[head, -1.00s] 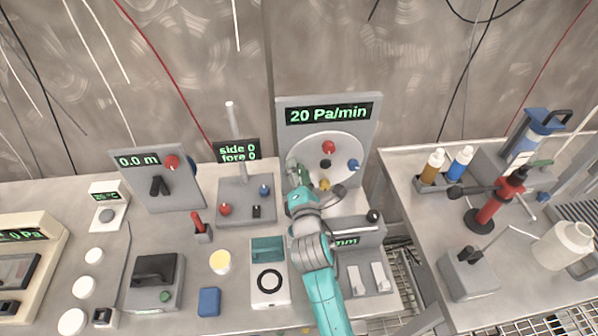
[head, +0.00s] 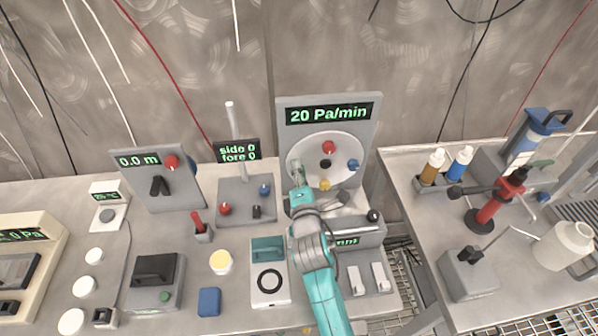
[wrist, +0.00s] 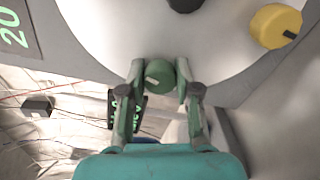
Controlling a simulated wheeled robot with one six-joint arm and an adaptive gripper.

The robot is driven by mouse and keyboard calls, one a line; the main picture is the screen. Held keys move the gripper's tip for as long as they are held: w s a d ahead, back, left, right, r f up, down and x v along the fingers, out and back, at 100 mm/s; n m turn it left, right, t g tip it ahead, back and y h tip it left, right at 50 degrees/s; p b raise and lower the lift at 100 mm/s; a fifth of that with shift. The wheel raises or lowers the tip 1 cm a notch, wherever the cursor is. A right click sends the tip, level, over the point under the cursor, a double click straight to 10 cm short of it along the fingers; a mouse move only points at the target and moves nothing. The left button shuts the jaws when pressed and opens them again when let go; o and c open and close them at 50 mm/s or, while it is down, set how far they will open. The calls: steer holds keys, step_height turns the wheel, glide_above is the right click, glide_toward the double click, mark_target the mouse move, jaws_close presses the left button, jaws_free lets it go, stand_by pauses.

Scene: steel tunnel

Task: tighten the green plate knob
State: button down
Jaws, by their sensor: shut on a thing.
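The green knob (wrist: 160,74) sits on the round pale plate (wrist: 130,28) and shows between my fingers in the wrist view. My gripper (wrist: 162,88) is shut on the green knob, one finger on each side. In the head view my gripper (head: 297,172) reaches the lower left of the plate (head: 316,147) and largely hides the green knob. The plate also carries a red knob (head: 328,147), a blue knob (head: 353,165), a yellow knob (head: 324,185) and a black centre knob (head: 326,164). The panel display (head: 328,114) reads 20 Pa/min.
Left of the plate stands a panel with a "side 0 fore 0" display (head: 238,151) and a tall rod (head: 235,140). A red-handled tool holder (head: 203,232) and a blue block (head: 209,302) are on the bench. A gap with grating separates the right bench.

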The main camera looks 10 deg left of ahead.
steer(key=shift+m, duration=1.6)
steer(key=c, duration=0.8)
jaws_free()
steer(key=v, duration=1.2)
